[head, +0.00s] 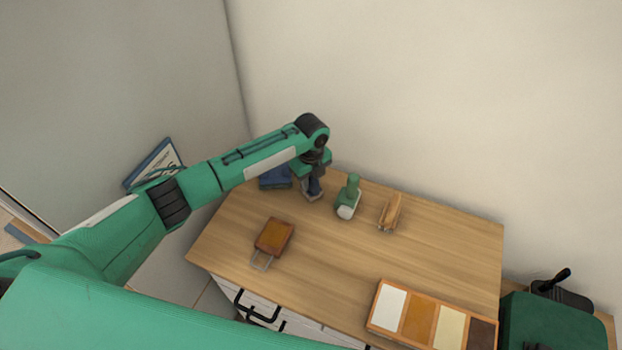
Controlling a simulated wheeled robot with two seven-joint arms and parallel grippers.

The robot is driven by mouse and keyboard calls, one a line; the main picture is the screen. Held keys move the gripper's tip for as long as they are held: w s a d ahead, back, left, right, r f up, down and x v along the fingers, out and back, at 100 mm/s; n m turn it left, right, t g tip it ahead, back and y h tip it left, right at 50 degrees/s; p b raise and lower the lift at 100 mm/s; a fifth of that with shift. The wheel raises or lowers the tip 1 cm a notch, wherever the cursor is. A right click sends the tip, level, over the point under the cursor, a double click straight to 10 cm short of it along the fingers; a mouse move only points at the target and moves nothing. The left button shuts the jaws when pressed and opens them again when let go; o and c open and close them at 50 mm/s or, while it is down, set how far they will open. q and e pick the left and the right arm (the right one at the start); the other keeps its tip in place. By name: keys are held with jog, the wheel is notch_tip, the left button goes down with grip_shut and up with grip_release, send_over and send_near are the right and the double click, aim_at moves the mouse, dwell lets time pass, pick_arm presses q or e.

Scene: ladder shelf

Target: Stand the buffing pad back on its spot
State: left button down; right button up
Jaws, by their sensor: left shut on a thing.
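My left gripper (313,178) is at the back left of the wooden top. It is shut on a small tool with a dark blue upright grip and a pale base (310,196), which I take for the buffing pad. The gripper hides its upper part. It looks upright, with its base at or just above the wood; I cannot tell whether it touches. A green-handled tool with a white base (347,202) stands just right of it. My right gripper is not in view.
A wooden-backed brush-like tool (390,211) stands further right. A brown block with a wire handle (272,238) lies at front left. A blue item (275,178) is partly behind my arm. A colour-sample tray (417,318) lies at front right. The middle of the wooden top (330,255) is clear.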

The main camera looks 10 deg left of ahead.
pick_arm(q)
jog(key=shift+f, duration=0.1)
jog(key=c, duration=1)
grip_release()
jog(key=shift+c, duration=0.2)
notch_tip(320, 180, up, 8)
jog(key=p, duration=0.7)
